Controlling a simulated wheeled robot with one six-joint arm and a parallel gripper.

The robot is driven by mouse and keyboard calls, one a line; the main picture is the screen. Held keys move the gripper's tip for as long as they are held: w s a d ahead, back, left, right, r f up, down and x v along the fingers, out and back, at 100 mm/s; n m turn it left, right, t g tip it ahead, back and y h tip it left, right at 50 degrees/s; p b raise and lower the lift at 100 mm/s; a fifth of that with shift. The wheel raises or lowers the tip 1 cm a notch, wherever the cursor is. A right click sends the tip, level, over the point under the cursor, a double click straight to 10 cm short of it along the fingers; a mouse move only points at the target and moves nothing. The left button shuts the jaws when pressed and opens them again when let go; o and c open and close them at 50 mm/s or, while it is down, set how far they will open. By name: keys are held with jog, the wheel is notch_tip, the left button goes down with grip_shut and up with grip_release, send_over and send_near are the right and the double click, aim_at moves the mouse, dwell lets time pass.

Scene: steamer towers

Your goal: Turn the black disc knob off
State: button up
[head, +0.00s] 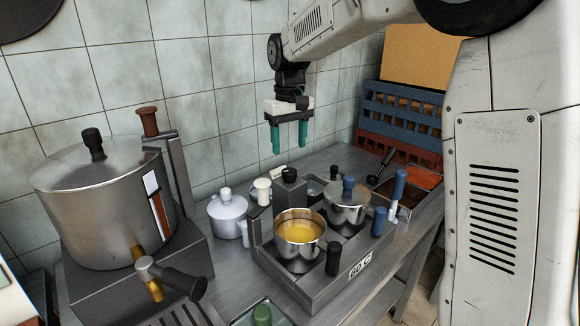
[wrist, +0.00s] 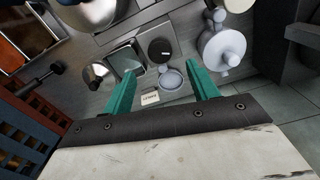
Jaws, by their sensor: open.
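The black disc knob (head: 290,174) sits on top of a grey post at the back of the burner unit. It also shows in the wrist view (wrist: 160,49) as a round black disc with a short white mark on its face. My gripper (head: 288,154) hangs with its teal fingers pointing down, above and behind the knob in the head view. In the wrist view my gripper (wrist: 163,73) is open and empty, with the knob just beyond the gap between the fingertips. The fingers appear apart from the knob.
The burner unit (head: 308,287) carries a pot of yellow liquid (head: 299,232) and a lidded pot (head: 347,203). A white lidded pot (head: 228,208) and a pale round-topped item (head: 262,187) stand left of the knob. A large steel boiler (head: 100,215) is at left; blue crates (head: 400,112) are at back right.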

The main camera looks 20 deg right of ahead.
aim_at(289, 171)
notch_tip(289, 171, down, 8)
jog(key=shift+r, duration=0.25)
jog(key=c, duration=1)
